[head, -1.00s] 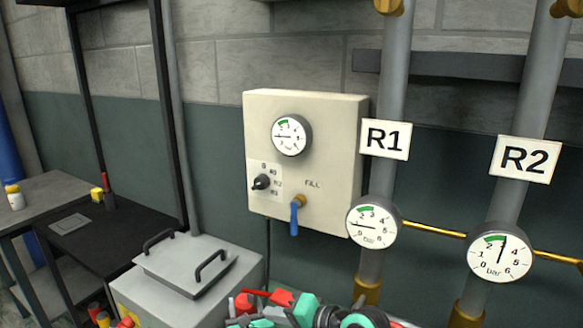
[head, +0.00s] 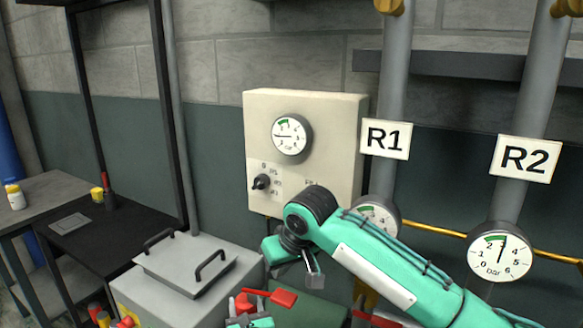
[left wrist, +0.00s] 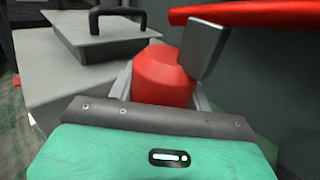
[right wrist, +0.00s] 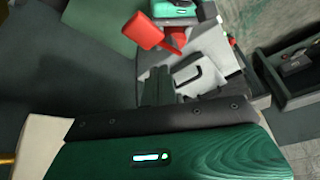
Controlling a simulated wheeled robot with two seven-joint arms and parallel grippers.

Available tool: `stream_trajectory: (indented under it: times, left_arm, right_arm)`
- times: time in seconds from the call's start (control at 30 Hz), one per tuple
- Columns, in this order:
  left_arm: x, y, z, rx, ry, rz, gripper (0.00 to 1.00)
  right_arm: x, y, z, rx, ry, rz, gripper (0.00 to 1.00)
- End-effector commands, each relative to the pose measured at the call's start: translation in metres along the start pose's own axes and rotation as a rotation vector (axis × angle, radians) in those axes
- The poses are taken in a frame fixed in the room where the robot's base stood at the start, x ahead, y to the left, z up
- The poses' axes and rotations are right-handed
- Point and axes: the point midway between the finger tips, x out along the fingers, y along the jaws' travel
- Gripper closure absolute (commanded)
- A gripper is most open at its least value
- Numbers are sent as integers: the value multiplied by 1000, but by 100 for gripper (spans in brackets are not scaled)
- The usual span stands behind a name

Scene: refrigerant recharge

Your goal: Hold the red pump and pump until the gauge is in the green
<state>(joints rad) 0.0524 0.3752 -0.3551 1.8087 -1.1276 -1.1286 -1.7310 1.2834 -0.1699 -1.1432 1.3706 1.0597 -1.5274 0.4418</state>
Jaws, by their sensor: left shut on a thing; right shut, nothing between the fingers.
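A red pump (head: 245,304) stands low in the head view, in front of the grey box. My left gripper (head: 247,318) is shut on its red body, which shows between the fingers in the left wrist view (left wrist: 160,80). The red pump handle (left wrist: 240,12) sticks out above and to the right there. My right gripper (head: 314,277) is shut and empty, apart from and above the pump handle. The panel gauge (head: 291,138) has its needle pointing left, below the green band. The R1 gauge (head: 372,213) is partly hidden by my right arm. The R2 gauge (head: 500,252) needle points nearly straight up.
A cream panel (head: 310,110) with a black selector knob (head: 261,182) is on the wall; its blue valve is hidden behind my right arm. A grey lidded box (head: 190,265) stands left of the pump. Pipes stand at the right. A dark bench is further left.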

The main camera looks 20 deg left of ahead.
Motion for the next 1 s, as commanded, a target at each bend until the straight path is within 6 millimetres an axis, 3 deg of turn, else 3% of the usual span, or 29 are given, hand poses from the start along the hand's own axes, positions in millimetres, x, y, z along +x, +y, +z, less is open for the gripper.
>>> stream_trajectory:
  times: [0.3, 0.8, 1.0]
  left_arm:
    - [0, 0, 0, 0, 0, 0, 98]
    - [0, 0, 0, 0, 0, 0, 98]
    - [0, 0, 0, 0, 0, 0, 98]
  right_arm:
    - [-7, 11, -3, -47, -38, 76, 100]
    - [38, 15, 18, -45, -37, 74, 100]
    - [44, 16, 21, -46, -36, 74, 100]
